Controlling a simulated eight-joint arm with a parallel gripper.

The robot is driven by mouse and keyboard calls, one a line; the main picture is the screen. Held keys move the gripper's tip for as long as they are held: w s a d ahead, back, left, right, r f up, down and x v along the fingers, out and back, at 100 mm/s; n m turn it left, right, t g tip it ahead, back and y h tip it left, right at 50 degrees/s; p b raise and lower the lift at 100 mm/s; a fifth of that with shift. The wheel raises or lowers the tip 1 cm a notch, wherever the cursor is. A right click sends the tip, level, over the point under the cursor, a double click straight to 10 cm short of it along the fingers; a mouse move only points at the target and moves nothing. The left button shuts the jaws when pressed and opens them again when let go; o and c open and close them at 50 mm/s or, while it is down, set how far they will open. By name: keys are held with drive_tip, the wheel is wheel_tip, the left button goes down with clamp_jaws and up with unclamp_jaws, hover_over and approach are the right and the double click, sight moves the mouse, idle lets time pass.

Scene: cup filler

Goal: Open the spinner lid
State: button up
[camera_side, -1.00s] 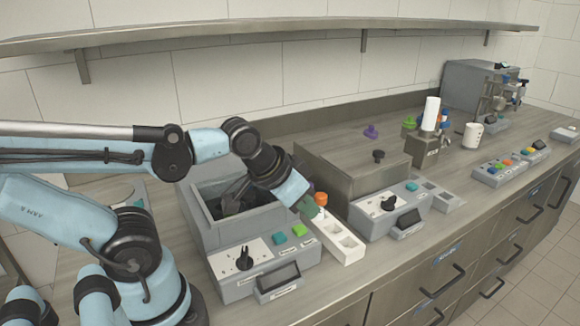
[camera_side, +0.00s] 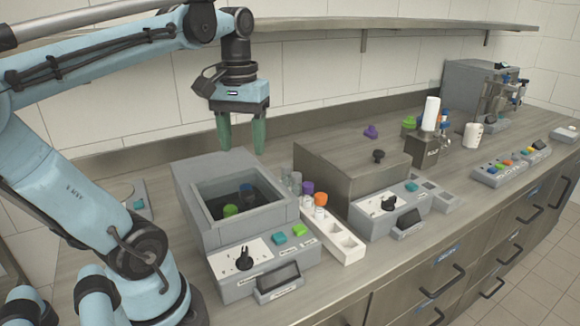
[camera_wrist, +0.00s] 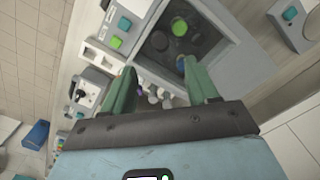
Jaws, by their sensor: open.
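The grey box on the left, which looks like the spinner (camera_side: 188,188), has a framed dark window or opening in its top; it also shows in the wrist view (camera_wrist: 222,32). A green cap (camera_side: 230,210) and a blue cap (camera_side: 246,187) show inside the frame. I cannot tell whether a clear lid pane covers them. My gripper (camera_side: 241,149) points straight down above the back edge of the box, fingers apart with nothing between them. In the wrist view my gripper (camera_wrist: 158,68) also shows its green fingers spread, the right one near the blue cap.
A white rack (camera_side: 345,249) with orange-capped and purple-capped tubes stands right of the box. The box's front panel has a black knob (camera_side: 243,258) and teal and green buttons. A steel box (camera_side: 345,185) with a black knob stands further right. A shelf runs along the wall.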

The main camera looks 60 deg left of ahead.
sight(247, 193)
wheel_tip(247, 193, down, 11)
drive_tip(key=shift+r, duration=0.15)
idle(0.4)
clamp_jaws()
idle(0.3)
